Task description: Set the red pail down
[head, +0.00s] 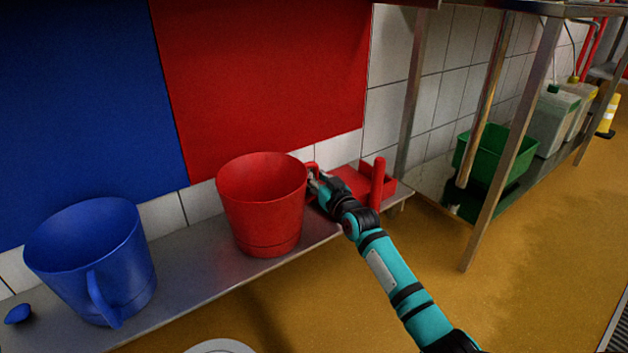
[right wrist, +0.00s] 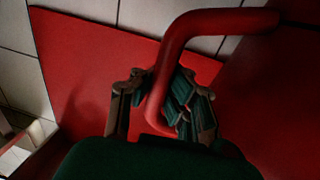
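The red pail (head: 262,205) stands upright at the metal shelf, in front of the red wall panel. Its base looks to be on the shelf top, though a small gap cannot be ruled out. Its handle (head: 312,172) is on the right side. My right gripper (head: 316,183) is at that handle. In the right wrist view the handle (right wrist: 163,85) passes between the fingers of my right gripper (right wrist: 165,95), which look closed on it; the left finger's pad is hidden. My left gripper is not in view.
A blue pail (head: 95,262) stands on the shelf (head: 190,268) at left, beside a small blue item (head: 18,314). A red tray (head: 352,178) and an upright red handle (head: 378,183) are close right of my gripper. A green bin (head: 496,153) stands further right.

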